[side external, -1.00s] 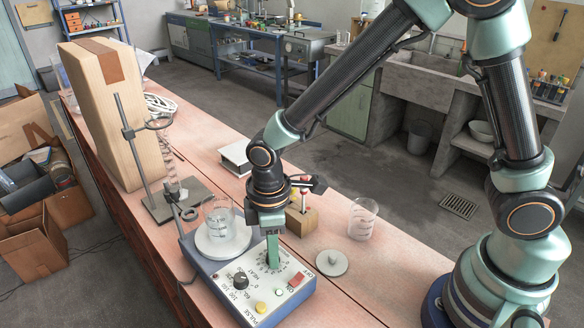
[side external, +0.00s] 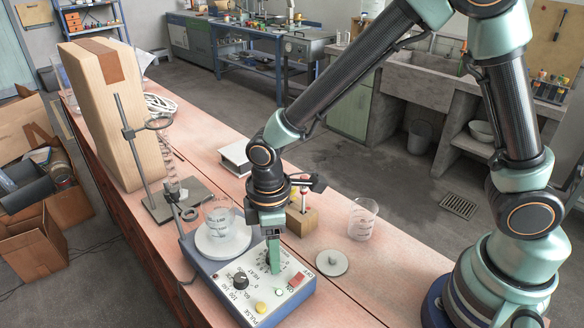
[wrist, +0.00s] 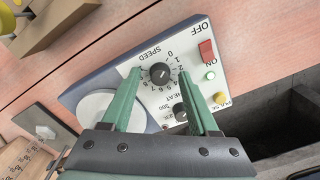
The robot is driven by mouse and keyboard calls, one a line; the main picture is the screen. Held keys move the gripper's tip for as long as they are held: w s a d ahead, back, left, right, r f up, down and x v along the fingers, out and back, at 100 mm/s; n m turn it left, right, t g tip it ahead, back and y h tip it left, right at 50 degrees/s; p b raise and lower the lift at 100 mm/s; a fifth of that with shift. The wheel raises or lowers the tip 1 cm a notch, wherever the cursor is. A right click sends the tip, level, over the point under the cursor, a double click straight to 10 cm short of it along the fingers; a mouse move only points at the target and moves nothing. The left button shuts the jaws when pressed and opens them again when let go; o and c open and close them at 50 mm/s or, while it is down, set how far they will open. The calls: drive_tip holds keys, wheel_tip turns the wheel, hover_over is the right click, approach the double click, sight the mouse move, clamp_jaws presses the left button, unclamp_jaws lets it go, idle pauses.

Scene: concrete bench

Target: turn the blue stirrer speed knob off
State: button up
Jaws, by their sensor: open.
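The stirrer hotplate (side external: 205,262) is blue with a white sloping panel on the bench. Its black speed knob (wrist: 159,74) sits in a numbered dial labelled SPEED, upside down in the wrist view. A pale mark shows on the knob; the number it points at is too small to read surely. My gripper (wrist: 160,76) is open, with one green finger on each side of the speed knob. I cannot tell whether either finger touches it. In the side view my gripper (side external: 273,262) points down at the panel and hides most of this knob.
The panel also has a heat knob (side external: 240,280), a red switch (side external: 297,279), and green and yellow buttons. A beaker (side external: 219,214) stands on the round plate. A ring stand (side external: 136,150) is behind; another beaker (side external: 362,219) and a grey disc (side external: 332,262) are to the right.

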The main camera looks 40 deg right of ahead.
wheel_tip(320, 180, up, 12)
idle(0.5)
drive_tip(key=s+d+r+m+t, duration=0.2)
drive_tip(key=d+m, duration=0.3)
drive_tip(key=d, duration=0.4)
drive_tip(key=s+d+r+m+t, duration=0.2)
drive_tip(key=d+m, duration=0.4)
drive_tip(key=d, duration=0.3)
wheel_tip(320, 180, up, 3)
drive_tip(key=shift+f+t, duration=0.1)
drive_tip(key=shift+t, duration=0.7)
